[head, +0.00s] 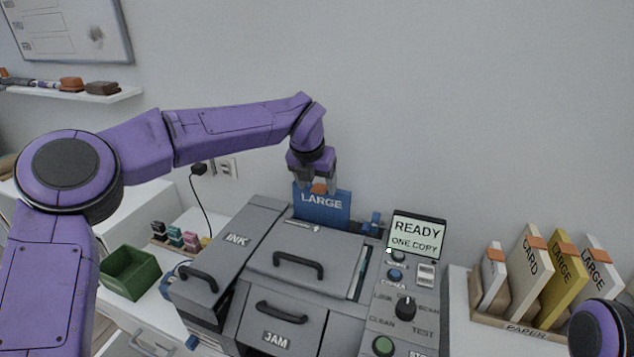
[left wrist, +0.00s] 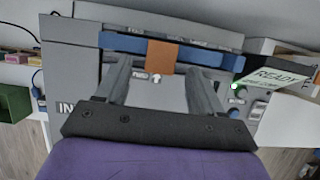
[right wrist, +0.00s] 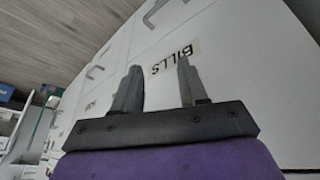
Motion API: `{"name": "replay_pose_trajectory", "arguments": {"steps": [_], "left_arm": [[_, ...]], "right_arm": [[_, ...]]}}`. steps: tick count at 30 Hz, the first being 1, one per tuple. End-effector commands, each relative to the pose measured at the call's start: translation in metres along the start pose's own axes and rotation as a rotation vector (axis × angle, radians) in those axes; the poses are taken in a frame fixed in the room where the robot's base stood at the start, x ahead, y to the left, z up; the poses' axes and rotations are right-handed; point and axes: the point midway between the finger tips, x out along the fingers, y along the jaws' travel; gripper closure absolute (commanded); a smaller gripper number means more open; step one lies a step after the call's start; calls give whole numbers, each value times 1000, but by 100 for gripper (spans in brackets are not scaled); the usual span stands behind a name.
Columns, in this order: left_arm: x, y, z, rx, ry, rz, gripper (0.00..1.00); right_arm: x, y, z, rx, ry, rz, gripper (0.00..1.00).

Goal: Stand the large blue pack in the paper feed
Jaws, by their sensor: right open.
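The large blue pack (head: 322,208), marked LARGE, stands upright in the paper feed at the back of the grey copier (head: 305,250). Its orange tab (head: 319,188) is on top. In the left wrist view the pack's blue top edge (left wrist: 200,55) runs across behind the orange tab (left wrist: 160,57). My left gripper (head: 319,186) is just above the pack, fingers open on either side of the tab with gaps. The pack's lower part is hidden behind the copier's lid. My right gripper (right wrist: 157,75) is open and empty, before white drawers.
The paper rack (head: 525,331) at right holds several packs, including a yellow one (head: 563,283). The copier's screen (head: 417,235) reads READY, ONE COPY. A green bin (head: 130,272) and ink bottles (head: 176,237) are at left.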

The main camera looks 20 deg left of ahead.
Motion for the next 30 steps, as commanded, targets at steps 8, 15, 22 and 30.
{"name": "replay_pose_trajectory", "arguments": {"steps": [8, 15, 22, 30], "left_arm": [[-7, 0, 0, 0, 0, 0, 32], [-61, 0, 0, -1, -4, 1, 32], [-100, 0, 0, -1, -1, 0, 32], [-106, 0, 0, 1, 0, 0, 32]], "right_arm": [[2, 0, 1, 0, 0, 0, 57], [8, -1, 3, 0, 0, 0, 57], [10, -1, 4, 0, 0, 0, 57], [10, -1, 4, 0, 0, 0, 57]]}}
